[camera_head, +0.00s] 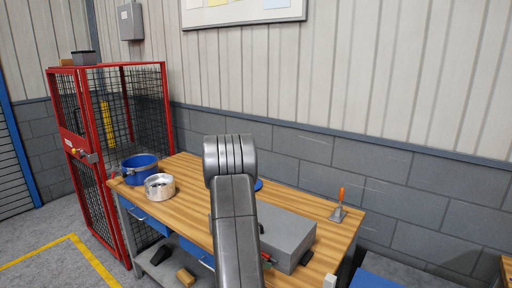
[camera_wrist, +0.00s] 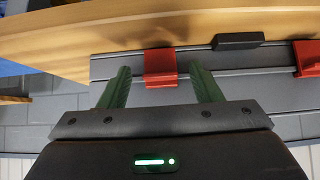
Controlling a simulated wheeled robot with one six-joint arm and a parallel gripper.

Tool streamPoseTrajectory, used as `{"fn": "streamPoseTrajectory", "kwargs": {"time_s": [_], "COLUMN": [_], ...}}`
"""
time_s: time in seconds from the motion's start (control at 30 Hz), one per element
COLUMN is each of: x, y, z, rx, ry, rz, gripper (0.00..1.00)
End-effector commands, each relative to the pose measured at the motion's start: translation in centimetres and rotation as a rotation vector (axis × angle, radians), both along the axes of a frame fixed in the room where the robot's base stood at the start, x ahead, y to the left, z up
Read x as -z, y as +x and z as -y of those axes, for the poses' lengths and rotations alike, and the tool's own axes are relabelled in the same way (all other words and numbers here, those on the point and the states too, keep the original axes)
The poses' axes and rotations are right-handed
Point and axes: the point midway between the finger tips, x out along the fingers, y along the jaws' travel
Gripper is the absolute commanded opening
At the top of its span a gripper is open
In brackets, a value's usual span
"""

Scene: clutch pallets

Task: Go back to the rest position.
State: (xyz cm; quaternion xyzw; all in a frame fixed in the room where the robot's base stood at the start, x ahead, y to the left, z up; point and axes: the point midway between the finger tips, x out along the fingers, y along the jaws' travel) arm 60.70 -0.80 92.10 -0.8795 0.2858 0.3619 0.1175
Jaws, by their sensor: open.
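My gripper (camera_wrist: 160,76) shows in the wrist view with its two green fingers spread apart. Nothing is held between them. A red block (camera_wrist: 159,62) on a grey slotted surface (camera_wrist: 115,66) shows beyond and between the fingertips; I cannot tell the distance. In the head view my dark grey arm rises in front of the wooden workbench (camera_head: 190,188), and the gripper itself does not show there. The arm hides part of the bench top and part of a grey box (camera_head: 288,234).
On the bench stand a blue bin (camera_head: 139,172), a silver metal ring (camera_head: 159,190) and an orange-handled tool (camera_head: 339,206). A red mesh cage (camera_head: 167,100) stands at left. A dark block (camera_wrist: 238,41) and another red piece (camera_wrist: 308,57) lie to the right in the wrist view.

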Motion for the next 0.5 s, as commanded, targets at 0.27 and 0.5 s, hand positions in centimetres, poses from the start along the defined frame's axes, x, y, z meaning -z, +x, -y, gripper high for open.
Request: {"fn": "streamPoseTrajectory", "kwargs": {"time_s": [0.27,0.5], "x": [1.1,1.5], "y": [-0.5,-0.7], "z": [-0.4,-0.6], "rx": [-0.004,-0.002], "ry": [-0.071,-0.116], "rz": [0.096,0.161], "gripper": [0.58,0.58]}}
